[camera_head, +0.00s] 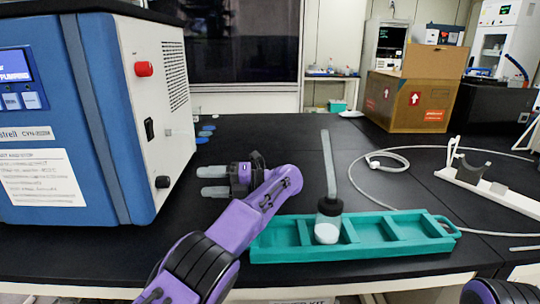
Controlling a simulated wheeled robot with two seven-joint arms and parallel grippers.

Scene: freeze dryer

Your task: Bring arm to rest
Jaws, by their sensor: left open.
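My left arm comes up from the bottom. Its purple wrist leads to my left gripper (202,181), which points left over the black bench, toward the freeze dryer (118,110). The two grey fingers are apart with nothing between them. The gripper is clear of the teal rack (275,252). Only a dark, rounded part of my other arm shows at the bottom right corner; its gripper is out of view.
A bottle (327,232) with white contents and a tall grey stem stands in the teal rack. A cardboard box (415,98), a pale hose (372,192) and a white holder (500,190) are at the right. The bench's back middle is clear.

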